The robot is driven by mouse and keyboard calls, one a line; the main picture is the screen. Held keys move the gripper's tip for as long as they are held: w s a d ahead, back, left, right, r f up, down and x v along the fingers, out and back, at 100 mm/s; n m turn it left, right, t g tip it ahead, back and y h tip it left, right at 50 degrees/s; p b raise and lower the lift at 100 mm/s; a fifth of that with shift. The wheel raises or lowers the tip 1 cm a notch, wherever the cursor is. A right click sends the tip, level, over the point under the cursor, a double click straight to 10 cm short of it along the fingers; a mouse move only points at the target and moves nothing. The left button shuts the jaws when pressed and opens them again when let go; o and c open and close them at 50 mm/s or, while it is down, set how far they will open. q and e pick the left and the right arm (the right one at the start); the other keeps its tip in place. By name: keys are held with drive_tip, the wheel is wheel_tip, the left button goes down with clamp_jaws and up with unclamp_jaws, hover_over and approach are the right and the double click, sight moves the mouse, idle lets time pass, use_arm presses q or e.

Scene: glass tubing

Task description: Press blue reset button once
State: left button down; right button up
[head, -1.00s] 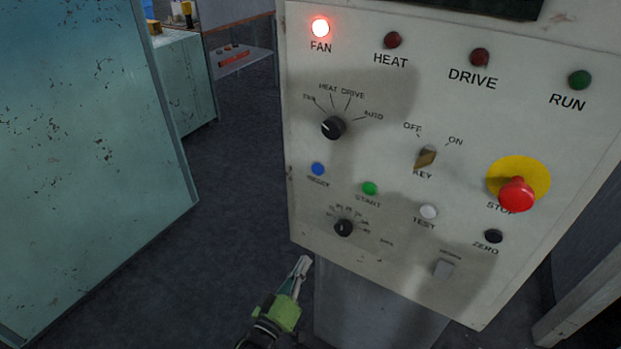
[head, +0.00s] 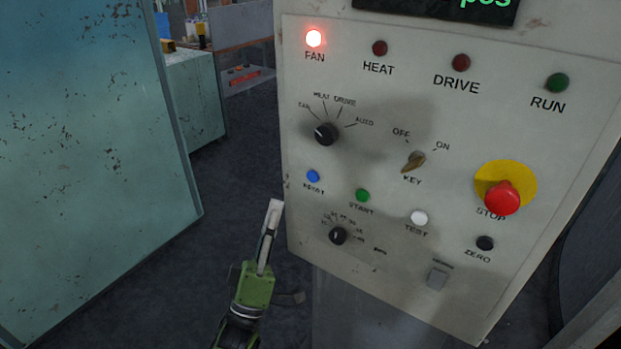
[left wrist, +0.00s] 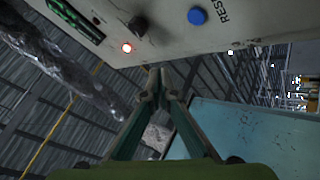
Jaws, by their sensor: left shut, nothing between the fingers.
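The blue reset button (head: 313,176) is on the left side of the pale control panel (head: 400,100), below the upper black knob. It also shows at the top of the left wrist view (left wrist: 197,16), with part of its label beside it. My left gripper (head: 275,208) is shut and empty, its fingers pointing up just left of the panel's lower left edge. In the left wrist view the closed fingertips (left wrist: 161,82) lie below the button in the picture, apart from it. My right gripper is not in view.
A green start button (head: 362,195) and a lower black knob (head: 338,236) are near the blue button. A red stop button (head: 502,197) is at the right. The fan lamp (head: 314,38) glows red. A teal cabinet (head: 90,150) stands left, with open floor between.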

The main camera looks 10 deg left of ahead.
sight(313, 177)
use_arm(q)
drive_tip(key=shift+w+d+b, duration=0.5)
drive_tip(key=shift+w+b, duration=0.15)
drive_tip(key=shift+w, duration=0.75)
drive_tip(key=shift+w+d+b, duration=0.55)
drive_tip(key=shift+w+b, duration=0.15)
drive_tip(key=shift+w, duration=0.65)
drive_tip(key=shift+w+d+b, duration=0.5)
drive_tip(key=shift+w+b, duration=0.15)
drive_tip(key=shift+w, duration=0.75)
drive_tip(key=shift+w+d, duration=0.15)
drive_tip(key=shift+w, duration=0.25)
drive_tip(key=shift+w+d+b, duration=0.1)
drive_tip(key=shift+w+b, duration=0.25)
drive_tip(key=shift+b, duration=0.15)
drive_tip(key=shift+s, duration=0.1)
drive_tip(key=shift+s+a+p, duration=0.25)
drive_tip(key=shift+s+p, duration=0.2)
drive_tip(key=shift+s, duration=0.25)
